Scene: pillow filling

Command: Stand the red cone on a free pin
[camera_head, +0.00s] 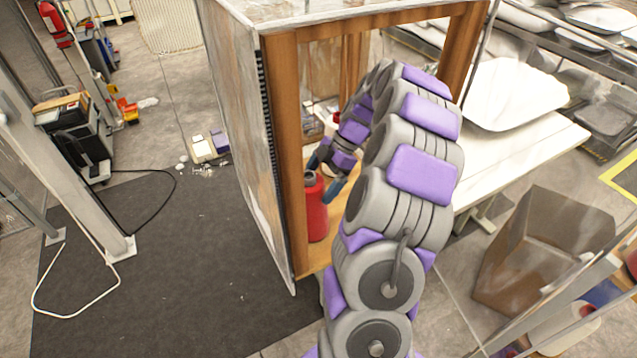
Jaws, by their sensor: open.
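The red cone (316,212), with a dark grey top, stands upright on the wooden floor of an open wooden-framed cabinet (283,150). My gripper (324,174) is inside the cabinet, at the cone's upper end. Its two blue fingers are apart, one at the upper left and one at the right of the cone's top. I cannot tell whether they touch it. My arm hides much of the cabinet's inside to the right. I cannot make out any pins.
The cabinet's left panel (238,120) and front posts stand close around my arm. Small red and white items (331,122) sit deeper inside. A white table (540,150) is at the right, with a cardboard box (535,250) in front. Dark mat (160,260) lies free at the left.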

